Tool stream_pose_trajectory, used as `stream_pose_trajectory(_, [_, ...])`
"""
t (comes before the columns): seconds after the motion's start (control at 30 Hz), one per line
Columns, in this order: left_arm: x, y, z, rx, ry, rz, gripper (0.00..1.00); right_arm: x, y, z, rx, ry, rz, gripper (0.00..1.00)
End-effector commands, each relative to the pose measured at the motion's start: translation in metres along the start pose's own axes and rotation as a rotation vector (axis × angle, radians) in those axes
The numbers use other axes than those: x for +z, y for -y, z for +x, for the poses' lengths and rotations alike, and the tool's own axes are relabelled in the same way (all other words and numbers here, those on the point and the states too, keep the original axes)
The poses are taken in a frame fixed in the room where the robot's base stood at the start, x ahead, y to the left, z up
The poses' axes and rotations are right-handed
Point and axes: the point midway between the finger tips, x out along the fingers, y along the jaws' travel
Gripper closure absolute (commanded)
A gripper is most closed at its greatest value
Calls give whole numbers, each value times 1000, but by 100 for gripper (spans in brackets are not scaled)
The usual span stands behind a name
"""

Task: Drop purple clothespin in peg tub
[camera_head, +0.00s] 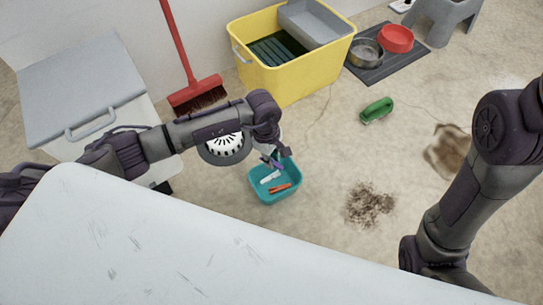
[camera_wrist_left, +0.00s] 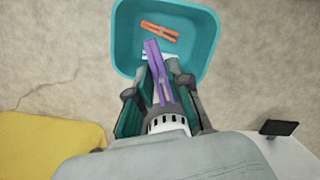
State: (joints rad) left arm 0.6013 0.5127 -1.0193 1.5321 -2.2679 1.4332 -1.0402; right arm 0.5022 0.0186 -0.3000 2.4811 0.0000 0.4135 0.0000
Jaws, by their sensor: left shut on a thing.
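The peg tub (camera_head: 262,193) is a small teal tub on the floor, near the middle of the head view. It also shows at the top of the left wrist view (camera_wrist_left: 124,40). An orange clothespin (camera_head: 280,188) and a white one (camera_head: 270,177) lie in it. My left gripper (camera_head: 272,158) is over the tub's far side, shut on the purple clothespin (camera_wrist_left: 155,62). In the left wrist view the clothespin's free end overlaps the tub's inside. My right arm stands at the right, but its gripper is not visible.
A yellow bucket (camera_head: 290,88) stands behind the tub. A red broom (camera_head: 196,95) leans at the wall. A green brush (camera_head: 377,111) and a dark dirt patch (camera_head: 369,204) are on the floor to the right. A white tabletop (camera_head: 180,255) fills the front.

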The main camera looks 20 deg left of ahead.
Motion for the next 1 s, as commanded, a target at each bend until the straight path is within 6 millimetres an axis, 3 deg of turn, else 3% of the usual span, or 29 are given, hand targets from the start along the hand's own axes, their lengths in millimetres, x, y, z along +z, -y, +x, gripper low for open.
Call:
stream_pose_trajectory(0.37, [-1, 0, 5, 0, 0, 0, 95, -3, 1, 3, -5, -13, -2, 0])
stream_pose_trajectory(0.4, [-1, 0, 5, 0, 0, 0, 76, -3, 1, 3, -5, -13, -2, 0])
stream_pose_trajectory(0.57, [0, 0, 5, 0, 0, 0, 52, -3, 1, 3, -5, -12, -2, 0])
stream_pose_trajectory(0.87, [-1, 0, 3, 1, 0, 0, 52, -3, 1, 2, -5, -12, -2, 0])
stream_pose_trajectory(1.0, [-1, -1, -10, 4, -1, 0, 52, -3, 1, 3, -5, -12, -2, 0])
